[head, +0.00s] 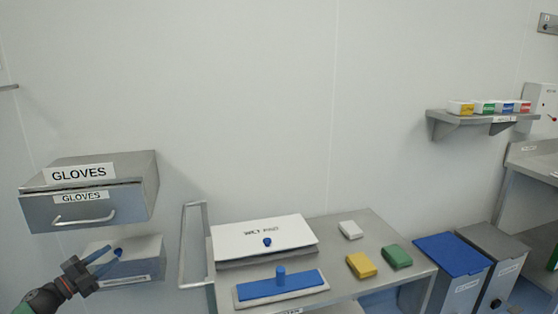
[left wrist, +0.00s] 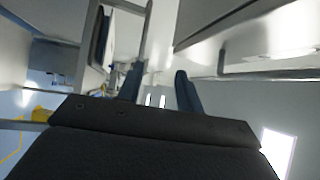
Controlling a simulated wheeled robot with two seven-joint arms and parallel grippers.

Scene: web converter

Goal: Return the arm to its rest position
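My left gripper (head: 114,252) is at the lower left of the head view, below the glove drawer and in front of a lower grey box. In the left wrist view, its two dark blue fingers (left wrist: 159,74) stand apart with nothing between them, so it is open and empty. My right arm and gripper are not in view.
The glove dispenser (head: 140,176) with its handled drawer is on the wall above my left gripper, and the grey box (head: 148,266) is behind it. A steel cart (head: 345,278) at right carries a white-lidded box (head: 290,228), a blue mop head (head: 300,284) and small pads.

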